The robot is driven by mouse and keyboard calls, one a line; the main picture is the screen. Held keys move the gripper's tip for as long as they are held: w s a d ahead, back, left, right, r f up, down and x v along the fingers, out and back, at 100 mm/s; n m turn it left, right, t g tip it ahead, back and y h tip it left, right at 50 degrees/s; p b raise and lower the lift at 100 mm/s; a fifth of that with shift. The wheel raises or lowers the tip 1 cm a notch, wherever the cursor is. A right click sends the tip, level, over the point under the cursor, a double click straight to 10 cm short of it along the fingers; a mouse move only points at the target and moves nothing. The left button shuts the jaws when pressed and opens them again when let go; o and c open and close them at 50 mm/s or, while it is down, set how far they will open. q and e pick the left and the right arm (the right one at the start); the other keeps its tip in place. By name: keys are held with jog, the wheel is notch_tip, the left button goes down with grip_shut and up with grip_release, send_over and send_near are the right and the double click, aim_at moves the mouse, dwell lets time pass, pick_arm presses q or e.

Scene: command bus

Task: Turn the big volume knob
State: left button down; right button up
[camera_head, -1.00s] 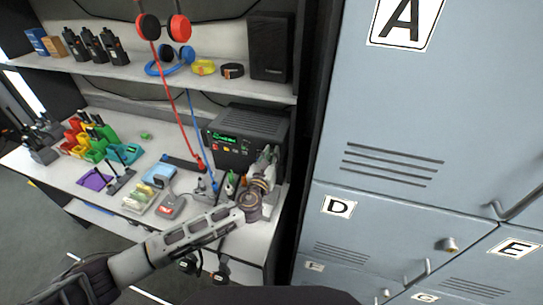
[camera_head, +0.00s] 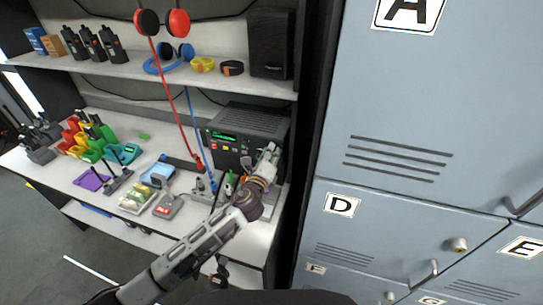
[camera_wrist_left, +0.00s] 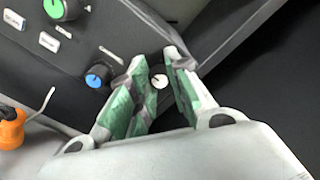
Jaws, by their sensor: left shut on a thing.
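The black radio unit (camera_head: 250,121) stands on the desk at the right end, with a green display on its front. In the left wrist view its dark front panel (camera_wrist_left: 125,32) carries a green knob (camera_wrist_left: 62,8), a blue knob (camera_wrist_left: 97,76) and a white-faced knob (camera_wrist_left: 159,81). My left gripper (camera_wrist_left: 157,82) is at the panel, its green-padded fingers on either side of the white-faced knob and shut on it. The fingers hide the knob's sides. In the head view my left gripper (camera_head: 249,163) is at the radio's lower right front, its tips partly hidden. My right gripper is not in view.
Grey lockers (camera_head: 400,150) stand close on the right. A black speaker (camera_head: 271,44) and headphones (camera_head: 166,58) are on the shelf above. Red and blue cables hang in front of the desk. A grey box with a red label (camera_head: 168,206) lies left of my arm.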

pick_arm(q)
jog(key=shift+a+f+n+b, duration=0.1)
jog(key=shift+n+b, duration=0.35)
jog(key=shift+n, duration=3.95)
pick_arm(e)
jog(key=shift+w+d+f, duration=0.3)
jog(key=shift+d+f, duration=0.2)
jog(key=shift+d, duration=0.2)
pick_arm(q)
jog(key=c, duration=1.3)
grip_release()
jog(key=shift+s, duration=0.1)
jog(key=shift+v, duration=5.9)
